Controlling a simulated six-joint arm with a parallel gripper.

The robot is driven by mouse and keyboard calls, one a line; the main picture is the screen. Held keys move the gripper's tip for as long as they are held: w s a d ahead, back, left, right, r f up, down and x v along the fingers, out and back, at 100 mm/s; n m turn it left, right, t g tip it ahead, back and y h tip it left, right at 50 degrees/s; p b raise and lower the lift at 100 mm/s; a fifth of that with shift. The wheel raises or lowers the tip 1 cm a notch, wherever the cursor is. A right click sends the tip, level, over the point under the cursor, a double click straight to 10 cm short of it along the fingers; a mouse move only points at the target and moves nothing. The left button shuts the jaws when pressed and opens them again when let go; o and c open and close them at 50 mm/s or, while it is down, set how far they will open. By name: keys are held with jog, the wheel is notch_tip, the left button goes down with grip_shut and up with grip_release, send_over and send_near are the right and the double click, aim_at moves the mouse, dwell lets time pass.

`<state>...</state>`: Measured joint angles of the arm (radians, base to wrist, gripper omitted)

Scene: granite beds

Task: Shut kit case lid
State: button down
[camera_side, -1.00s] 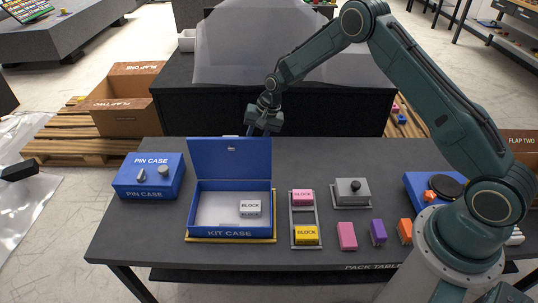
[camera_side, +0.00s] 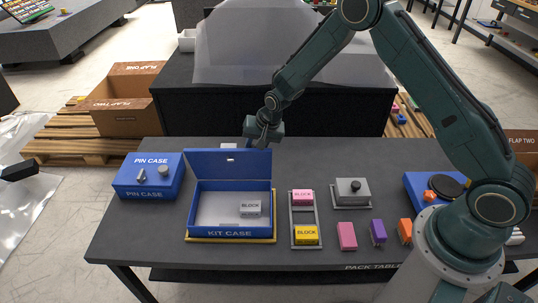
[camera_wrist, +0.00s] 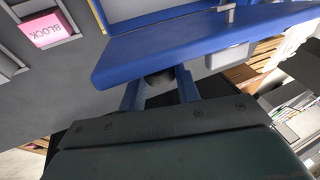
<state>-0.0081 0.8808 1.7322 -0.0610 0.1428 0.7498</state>
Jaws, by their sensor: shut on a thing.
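The box is open at the front and a light grey block (camera_side: 250,208) lies inside at the right. My gripper (camera_side: 258,145) is behind the lid near its upper right; the lid hides its fingertips. A pale tab (camera_wrist: 228,57) shows at the lid.
A blue pin case (camera_side: 148,177) stands left of the kit case. Right of it are a rack with a pink block (camera_side: 302,197) and a yellow block (camera_side: 306,235), and a grey box with a black knob (camera_side: 352,191). Table left of the kit case's front is clear.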

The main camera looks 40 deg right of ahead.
aim_at(258, 151)
jog(key=s+a, duration=0.1)
jog(key=t+h, duration=0.1)
jog(key=s+a, duration=0.1)
jog(key=shift+s+a+f+t+h, duration=0.25)
jog(key=shift+s+a+t+h, duration=0.05)
jog(key=shift+t, duration=0.1)
jog(key=shift+s+a+f+n+t+h, duration=0.2)
jog(key=shift+s+a+t+h, duration=0.1)
jog(key=shift+s+a, duration=0.1)
jog(key=shift+s+a+f+n+t+h, duration=0.2)
jog(key=shift+s+a+t, duration=0.1)
jog(key=shift+s+a, duration=0.1)
jog(key=shift+s+a+f+n+t+h, duration=0.15)
jog(key=shift+s+a+f+t+h, duration=0.5)
jog(key=shift+s+a+f, duration=0.8)
jog(key=shift+s+a+f+n+t+h, duration=0.1)
jog(key=shift+s+a+f+t+h, duration=0.55)
jog(key=shift+f, duration=1.45)
jog(key=shift+s+a+f+n+t+h, duration=0.15)
jog(key=shift+s+a+f+t+h, duration=0.5)
jog(key=shift+s+a+f, duration=0.85)
jog(key=c, duration=1)
grip_release()
jog(key=shift+w+d+f+t, duration=0.2)
jog(key=shift+w+d+t, duration=0.1)
jog(key=shift+d, duration=0.1)
jog(key=v, duration=1.2)
jog(key=shift+r, duration=0.15)
jog(key=shift+d+r, duration=0.1)
